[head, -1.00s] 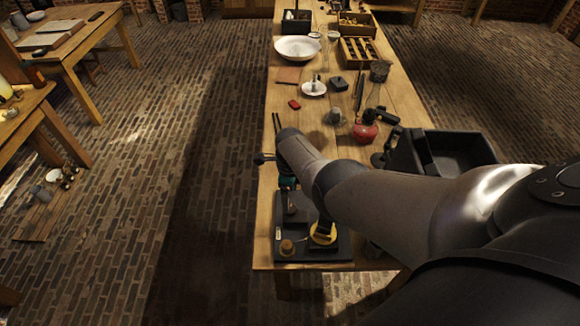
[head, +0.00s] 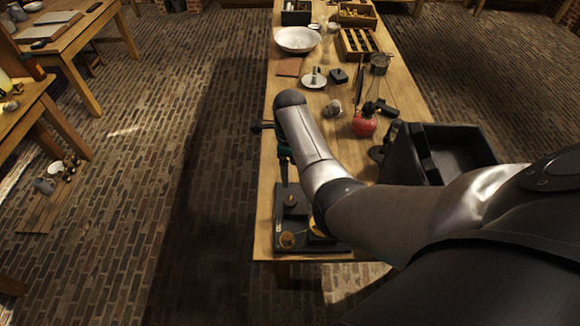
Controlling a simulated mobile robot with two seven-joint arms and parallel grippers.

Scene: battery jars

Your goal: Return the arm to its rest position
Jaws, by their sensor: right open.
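My right arm comes in from the lower right and reaches over the near part of the wooden table. Its forearm hides most of my right gripper (head: 284,172), which points down at the table's left side. Dark and teal parts show beside and below the wrist, with nothing visibly held. My right gripper is open. Below it, a dark tray (head: 307,246) lies at the table's near end with small round brown pieces (head: 288,239). A yellow disc (head: 317,229) on it is partly hidden by my arm. My left gripper is not in view.
A black bin (head: 465,150) stands at the table's right edge, close to my forearm. Beyond are a red vessel (head: 363,127), a white bowl (head: 297,40), a reddish flat square (head: 290,67) and a compartment box (head: 358,44). The brick floor left of the table is open.

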